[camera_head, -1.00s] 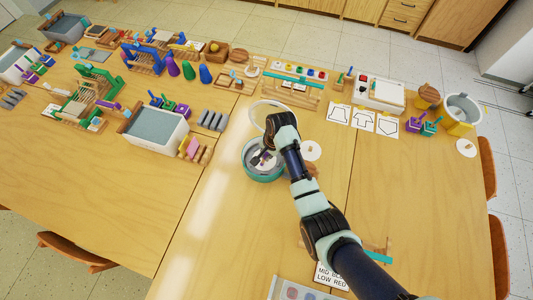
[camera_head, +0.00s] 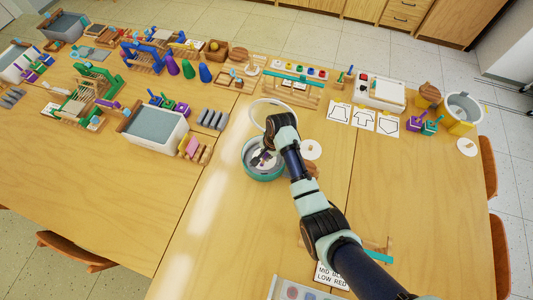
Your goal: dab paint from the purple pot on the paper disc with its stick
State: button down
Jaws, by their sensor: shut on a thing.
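My gripper (camera_head: 264,158) is at the middle of the table, low over the open teal bowl (camera_head: 263,176). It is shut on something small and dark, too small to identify. A pale disc (camera_head: 258,170) lies inside the bowl, partly hidden by my gripper. The purple pot (camera_head: 414,125) stands at the far right beside a green pot (camera_head: 430,128). A short purple stick seems to rise from it, but this is too small to be sure. White discs lie right of my arm (camera_head: 312,149) and at the right table edge (camera_head: 466,147).
A clear round lid or ring (camera_head: 259,113) lies just behind the bowl. A grey-filled tub (camera_head: 155,128) is at left. The front left table is clear.

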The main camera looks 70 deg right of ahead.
notch_tip(320, 180, up, 10)
jog(key=p, duration=1.1)
jog(key=shift+r, duration=0.1)
